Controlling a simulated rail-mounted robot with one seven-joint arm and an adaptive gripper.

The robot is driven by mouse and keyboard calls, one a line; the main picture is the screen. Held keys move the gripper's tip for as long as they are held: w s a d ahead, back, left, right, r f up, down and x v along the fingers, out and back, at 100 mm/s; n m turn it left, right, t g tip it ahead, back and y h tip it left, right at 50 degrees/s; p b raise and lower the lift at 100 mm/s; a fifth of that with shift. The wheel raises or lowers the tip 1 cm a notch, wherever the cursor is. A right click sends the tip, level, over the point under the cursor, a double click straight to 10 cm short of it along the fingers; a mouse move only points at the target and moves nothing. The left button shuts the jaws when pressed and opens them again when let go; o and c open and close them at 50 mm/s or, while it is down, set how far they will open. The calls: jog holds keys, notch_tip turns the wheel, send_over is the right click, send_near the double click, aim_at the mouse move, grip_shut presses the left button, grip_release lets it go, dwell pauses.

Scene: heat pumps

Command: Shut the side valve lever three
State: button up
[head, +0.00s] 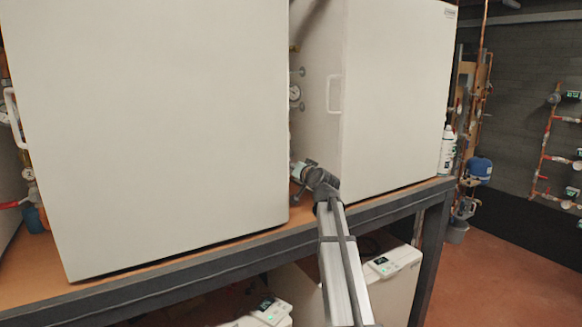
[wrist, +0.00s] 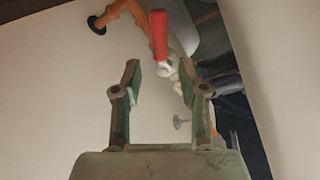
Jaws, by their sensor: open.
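In the wrist view a valve with a red lever (wrist: 159,35) shows ahead of my gripper (wrist: 160,80). The lever stands upright in the picture, above a pale metal valve body (wrist: 168,68) joined to an orange-brown pipe (wrist: 134,10). My gripper is open, with its two green fingers apart and nothing between them. The lever appears beyond the fingertips, roughly in line with the gap; contact cannot be seen. No number shows on the lever, so I cannot tell whether it is lever three.
The large left cabinet (head: 150,120) and right cabinet (head: 395,100) stand on a dark-edged shelf (head: 240,243), with a narrow gap between them. A white handle (head: 334,94) sticks out on the right cabinet. Another red handle (head: 14,203) shows at the far left.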

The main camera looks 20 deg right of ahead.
jog(key=s, duration=0.7)
jog(key=shift+a+r, duration=0.2)
jog(key=shift+r, duration=0.2)
jog(key=shift+w, duration=0.1)
